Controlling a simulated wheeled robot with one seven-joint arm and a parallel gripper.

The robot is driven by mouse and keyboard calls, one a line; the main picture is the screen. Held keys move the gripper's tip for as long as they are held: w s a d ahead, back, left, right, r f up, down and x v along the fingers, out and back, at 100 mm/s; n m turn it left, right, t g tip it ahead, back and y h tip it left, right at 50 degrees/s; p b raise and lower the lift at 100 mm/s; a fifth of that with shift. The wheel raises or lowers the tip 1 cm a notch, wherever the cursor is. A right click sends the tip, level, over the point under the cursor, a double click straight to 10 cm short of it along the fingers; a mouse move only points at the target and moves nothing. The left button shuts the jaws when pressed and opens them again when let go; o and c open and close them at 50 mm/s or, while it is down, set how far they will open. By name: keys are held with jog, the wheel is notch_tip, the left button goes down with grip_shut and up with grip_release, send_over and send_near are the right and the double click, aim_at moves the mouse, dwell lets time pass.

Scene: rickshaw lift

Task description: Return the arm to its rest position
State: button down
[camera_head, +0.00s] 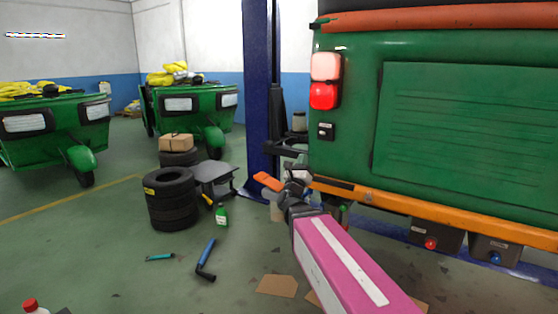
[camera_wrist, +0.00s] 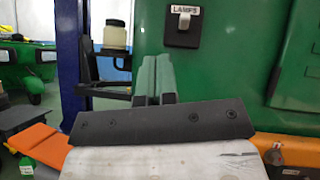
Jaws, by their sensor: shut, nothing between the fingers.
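My arm reaches up from the bottom of the head view, its pink and white link ending at a dark wrist. My gripper (camera_head: 298,180) is small and partly hard to make out there, in front of the blue post and beside the green rickshaw's orange lower bar.
The blue lift post (camera_head: 258,80) stands just beyond my arm. Stacked tyres (camera_head: 171,200), a grey stool (camera_head: 213,178) and a blue-handled tool (camera_head: 206,258) are to the left. Cardboard pieces (camera_head: 277,286) lie near my arm. Open floor lies at lower left.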

notch_tip(320, 180, down, 24)
jog(key=w+a+n+g+y, duration=0.2)
jog(key=n+g+y, duration=0.95)
jog(key=n, duration=1.35)
jog(key=s+d+f+n+g, duration=0.3)
jog(key=s+f+n+g, duration=0.3)
jog(key=s, duration=0.3)
jog(key=s+d+f+n+g, duration=0.4)
jog(key=s+f+n+g, duration=0.1)
jog(key=s+f, duration=0.4)
jog(key=shift+s+n+g, duration=0.3)
jog(key=shift+n+g, duration=0.05)
jog(key=shift+n, duration=0.45)
